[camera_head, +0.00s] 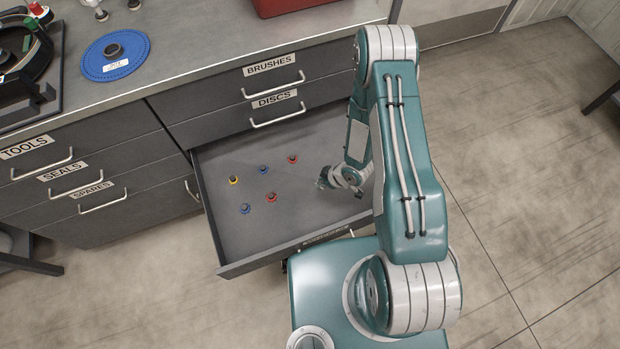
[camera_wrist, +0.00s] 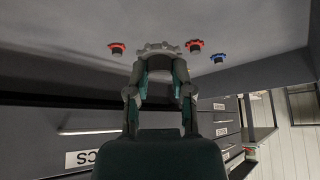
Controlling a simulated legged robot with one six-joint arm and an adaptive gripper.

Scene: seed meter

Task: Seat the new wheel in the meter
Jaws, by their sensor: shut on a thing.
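My gripper (camera_wrist: 158,75) is shut on a grey toothed wheel (camera_wrist: 158,47), seen between the fingertips in the wrist view. In the head view my gripper (camera_head: 334,181) is low over the right part of an open drawer; the wheel is hard to make out there. Whether the wheel still touches the drawer floor I cannot tell. A dark round housing (camera_head: 42,98) at the upper left of the bench, cut off by the picture edge, looks like the meter. A blue disc (camera_head: 128,66) with a dark hub and white label lies on the bench beside it.
Several small red, blue and yellow knob-like pieces, such as a red one (camera_head: 292,158), stand in the open drawer (camera_head: 225,244). Closed drawers have bar handles (camera_head: 273,86). A red box (camera_head: 290,5) stands at the back of the bench. The bench top (camera_head: 190,45) between is clear.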

